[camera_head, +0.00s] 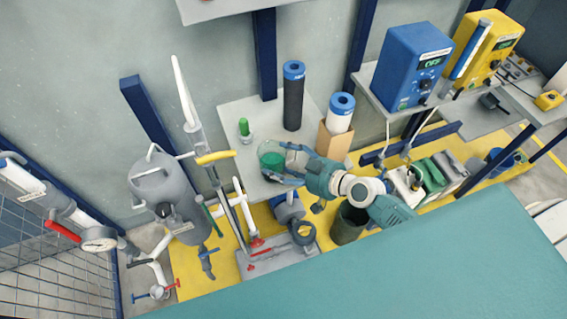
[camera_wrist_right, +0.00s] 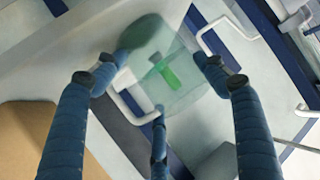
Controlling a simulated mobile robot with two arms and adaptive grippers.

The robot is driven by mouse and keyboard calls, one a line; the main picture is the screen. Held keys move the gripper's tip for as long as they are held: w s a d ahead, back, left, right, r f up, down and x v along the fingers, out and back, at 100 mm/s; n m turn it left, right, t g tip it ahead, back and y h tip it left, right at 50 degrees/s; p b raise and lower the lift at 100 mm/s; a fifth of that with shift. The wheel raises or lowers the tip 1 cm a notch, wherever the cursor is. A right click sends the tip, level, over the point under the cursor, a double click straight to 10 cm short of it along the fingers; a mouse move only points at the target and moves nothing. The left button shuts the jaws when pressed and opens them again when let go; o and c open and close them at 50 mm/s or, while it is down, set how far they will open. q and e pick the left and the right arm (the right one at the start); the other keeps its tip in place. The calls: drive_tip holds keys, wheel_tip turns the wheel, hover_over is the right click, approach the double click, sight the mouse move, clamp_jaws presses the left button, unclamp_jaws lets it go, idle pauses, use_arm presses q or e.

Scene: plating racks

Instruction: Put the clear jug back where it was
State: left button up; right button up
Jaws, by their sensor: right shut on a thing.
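The clear jug (camera_head: 271,156), with a green tint inside, is at the front of the grey shelf (camera_head: 236,112) in the head view. My right gripper (camera_head: 284,166) reaches in from the right and is shut on the jug. In the right wrist view, the see-through jug (camera_wrist_right: 148,43) sits between the blue fingers of the right gripper (camera_wrist_right: 163,78), and a green shape shows through it. I cannot tell whether the jug touches the shelf or is just above it. My left gripper is not in view.
A green-capped bottle (camera_head: 245,130) stands behind the jug. A pump (camera_head: 287,207) is below.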

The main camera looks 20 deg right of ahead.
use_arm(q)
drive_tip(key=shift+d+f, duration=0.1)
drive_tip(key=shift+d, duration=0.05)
use_arm(e)
drive_tip(key=o, duration=0.7)
drive_tip(key=shift+f, duration=0.15)
drive_tip(key=o, duration=0.5)
drive_tip(key=shift+c, duration=0.2)
drive_tip(key=shift+s+r, duration=0.1)
drive_tip(key=shift+r, duration=0.15)
use_arm(q)
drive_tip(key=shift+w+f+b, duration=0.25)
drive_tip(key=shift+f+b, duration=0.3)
drive_tip(key=shift+b, duration=0.05)
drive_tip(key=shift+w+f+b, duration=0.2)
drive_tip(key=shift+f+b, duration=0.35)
drive_tip(key=shift+b, duration=0.05)
use_arm(e)
drive_tip(key=shift+v, duration=5.95)
